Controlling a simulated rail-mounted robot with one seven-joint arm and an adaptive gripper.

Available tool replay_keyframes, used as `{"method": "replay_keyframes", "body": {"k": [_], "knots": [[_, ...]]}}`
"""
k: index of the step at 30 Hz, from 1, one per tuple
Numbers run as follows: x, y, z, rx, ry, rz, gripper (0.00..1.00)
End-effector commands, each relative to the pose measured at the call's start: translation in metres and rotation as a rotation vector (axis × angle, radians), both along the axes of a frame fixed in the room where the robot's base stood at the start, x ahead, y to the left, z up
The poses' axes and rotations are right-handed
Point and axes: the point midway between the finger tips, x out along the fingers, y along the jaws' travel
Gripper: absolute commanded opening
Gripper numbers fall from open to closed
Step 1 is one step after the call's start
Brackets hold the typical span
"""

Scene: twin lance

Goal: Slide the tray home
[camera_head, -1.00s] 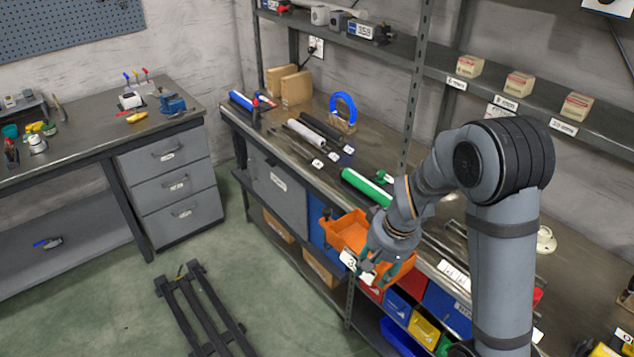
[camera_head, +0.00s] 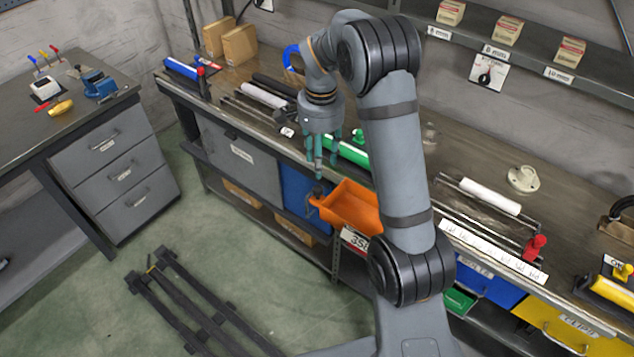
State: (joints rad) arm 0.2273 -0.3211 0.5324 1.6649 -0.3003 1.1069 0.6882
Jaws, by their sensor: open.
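The orange tray (camera_head: 352,208) juts out from the front of the long workbench, partly behind my arm. A dark knob-like part (camera_head: 318,192) shows at its left end, and a white number label (camera_head: 354,238) is by its lower front edge. My gripper (camera_head: 322,172) points down with its teal fingers apart and empty. In the picture it is just above the tray's left end; I cannot tell the exact gap. My arm hides the tray's right side.
A green cylinder (camera_head: 348,150) lies on the bench behind my gripper. A blue bin (camera_head: 300,188) is left of the tray, under the bench top. A dark low frame (camera_head: 190,305) lies on the floor. Open floor (camera_head: 215,230) is in front of the bench.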

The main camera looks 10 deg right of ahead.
Motion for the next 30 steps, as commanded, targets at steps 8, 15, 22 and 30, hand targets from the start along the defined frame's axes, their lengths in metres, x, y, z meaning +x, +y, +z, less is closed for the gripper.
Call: {"method": "replay_keyframes", "body": {"k": [8, 15, 22, 30], "knots": [[-0.002, 0.001, -0.044, -0.001, 0.007, 0.001, 0.42], [-0.001, 0.002, -0.083, 0.000, 0.004, 0.002, 0.42], [0.000, 0.002, -0.099, 0.001, -0.001, 0.002, 0.42], [0.000, 0.002, -0.100, 0.001, -0.001, 0.002, 0.40]]}}
